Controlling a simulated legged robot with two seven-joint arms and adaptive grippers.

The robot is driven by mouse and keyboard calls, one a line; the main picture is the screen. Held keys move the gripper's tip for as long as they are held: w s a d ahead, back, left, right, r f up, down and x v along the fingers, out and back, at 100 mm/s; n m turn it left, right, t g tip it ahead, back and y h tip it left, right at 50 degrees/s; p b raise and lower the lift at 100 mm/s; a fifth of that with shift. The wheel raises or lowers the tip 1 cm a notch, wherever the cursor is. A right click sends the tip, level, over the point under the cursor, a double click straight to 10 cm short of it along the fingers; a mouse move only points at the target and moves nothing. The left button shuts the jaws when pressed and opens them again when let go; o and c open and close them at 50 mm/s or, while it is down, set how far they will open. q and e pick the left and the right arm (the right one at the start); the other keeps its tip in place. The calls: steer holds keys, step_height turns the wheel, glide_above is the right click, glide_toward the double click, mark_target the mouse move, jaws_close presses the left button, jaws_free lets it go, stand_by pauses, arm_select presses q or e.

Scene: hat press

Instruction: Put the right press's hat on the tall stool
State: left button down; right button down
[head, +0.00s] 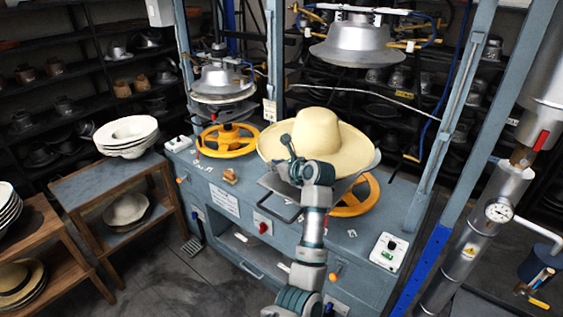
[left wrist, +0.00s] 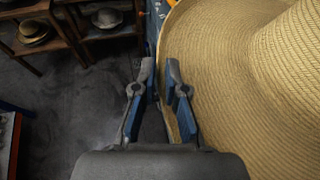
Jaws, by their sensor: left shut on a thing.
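A wide-brimmed straw hat (head: 318,140) is at the right press (head: 350,40), below its raised metal dome and over a yellow handwheel (head: 362,197). My left gripper (head: 290,150) is at the left part of the brim. In the left wrist view the gripper (left wrist: 160,75) is shut on the brim edge, and the straw hat (left wrist: 235,80) fills the right side. I cannot tell whether the hat still touches the press beneath. I cannot make out a tall stool for certain. My right gripper is not in view.
Left of the press bench (head: 215,200) stands a wooden stand (head: 90,185) with stacked white hats (head: 126,132). A lower wooden shelf (head: 50,245) holds more hats. The left press (head: 222,82) has its own yellow wheel. A silver pipe with a gauge (head: 499,211) rises at right. Floor shows at lower left.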

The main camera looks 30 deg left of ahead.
arm_select(q)
step_height(320, 180, up, 8)
steer(key=p, duration=0.5)
steer(key=shift+s+d+r, duration=0.15)
steer(key=shift+r, duration=0.05)
steer(key=s+a+r+b, duration=0.1)
steer(key=s+b, duration=0.4)
steer(key=s, duration=1.1)
steer(key=shift+a+r+b, duration=0.15)
steer(key=shift+r+b, duration=0.15)
steer(key=shift+r, duration=0.1)
steer(key=s+b, duration=0.2)
steer(key=s, duration=0.7)
steer(key=shift+a, duration=0.35)
